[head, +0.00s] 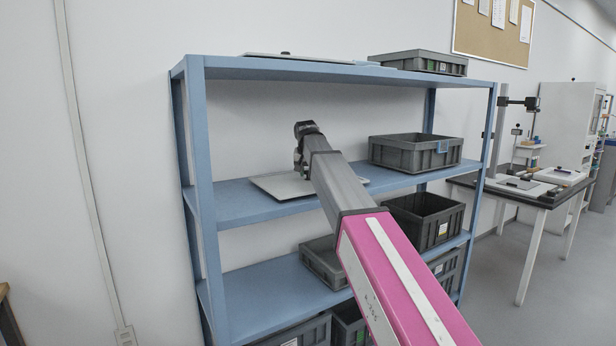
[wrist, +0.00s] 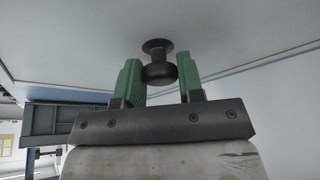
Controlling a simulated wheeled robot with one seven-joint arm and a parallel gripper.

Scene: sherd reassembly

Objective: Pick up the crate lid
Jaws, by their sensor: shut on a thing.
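A flat pale grey crate lid (head: 277,186) is at the left part of the rack's middle shelf, partly hidden behind my arm. It looks level; I cannot tell whether it touches the shelf. In the wrist view the lid's pale surface (wrist: 225,45) fills the top, with a black round knob (wrist: 158,46) on it. My gripper (wrist: 160,76) has its green fingers shut on the knob, one on each side. In the head view my gripper (head: 299,168) is above the lid, its fingers mostly hidden.
A grey crate (head: 415,153) stands right of the lid on the middle shelf. Another lid (head: 299,58) and a shallow crate (head: 418,62) sit on the top shelf. The blue rack's left post (head: 201,150) is close to the lid. More crates fill the lower levels.

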